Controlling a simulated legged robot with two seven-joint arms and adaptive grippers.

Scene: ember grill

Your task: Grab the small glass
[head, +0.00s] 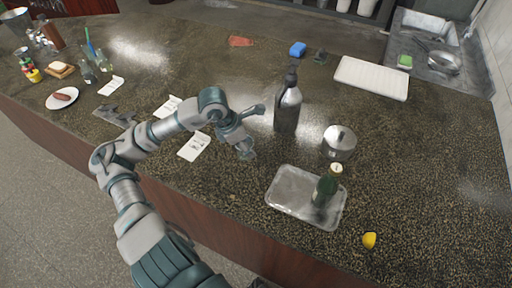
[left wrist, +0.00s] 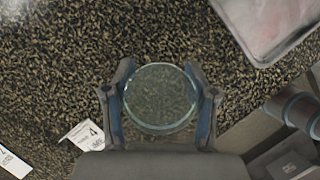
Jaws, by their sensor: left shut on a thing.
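The small glass (left wrist: 160,97) is clear and round-rimmed. In the left wrist view it sits between the two fingers of my left gripper (left wrist: 161,105), which is shut on it, one finger against each side. In the head view my left gripper (head: 246,146) is over the counter, left of the metal tray, and the glass is too small and faint there to make out clearly. I cannot tell whether the glass still touches the counter. My right gripper is not in view.
A metal tray (head: 283,206) with a green bottle (head: 325,188) is right of the gripper. A dark tall bottle (head: 288,108) and a metal pot (head: 339,141) stand behind. Paper slips (head: 194,146) lie to the left. A lemon piece (head: 369,240) is near the front edge.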

